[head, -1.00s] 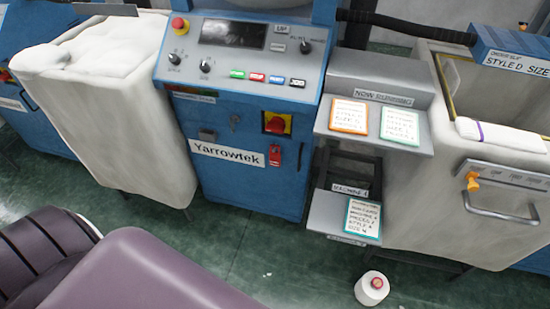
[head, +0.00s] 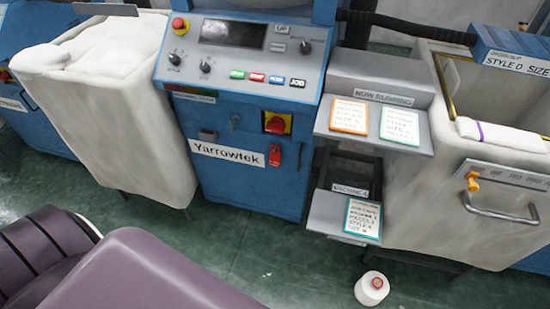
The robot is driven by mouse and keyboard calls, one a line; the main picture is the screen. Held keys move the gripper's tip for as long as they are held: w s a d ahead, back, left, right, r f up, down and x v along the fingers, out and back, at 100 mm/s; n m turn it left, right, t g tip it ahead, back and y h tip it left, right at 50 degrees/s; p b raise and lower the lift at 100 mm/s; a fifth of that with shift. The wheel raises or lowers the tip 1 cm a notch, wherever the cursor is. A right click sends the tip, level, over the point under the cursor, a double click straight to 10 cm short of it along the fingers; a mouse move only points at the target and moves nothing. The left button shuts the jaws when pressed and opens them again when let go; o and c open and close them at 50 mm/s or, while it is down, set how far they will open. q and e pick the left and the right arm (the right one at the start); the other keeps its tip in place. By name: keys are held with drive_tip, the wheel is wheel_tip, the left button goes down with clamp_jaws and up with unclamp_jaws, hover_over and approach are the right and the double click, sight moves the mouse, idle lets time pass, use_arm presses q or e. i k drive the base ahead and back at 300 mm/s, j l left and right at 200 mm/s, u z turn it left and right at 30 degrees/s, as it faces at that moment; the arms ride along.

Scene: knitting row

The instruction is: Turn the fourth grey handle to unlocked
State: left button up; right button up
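Neither of my grippers is in view.
A control panel (head: 240,64) with knobs and coloured buttons tops the cabinet. White bins stand left (head: 130,130) and right (head: 435,205). Grey card shelves (head: 340,62) stand right of the cabinet. A white cone (head: 371,289) is on the green floor (head: 290,270), which is otherwise open here.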

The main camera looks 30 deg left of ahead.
sight(235, 119)
drive_tip(key=u, duration=1.25)
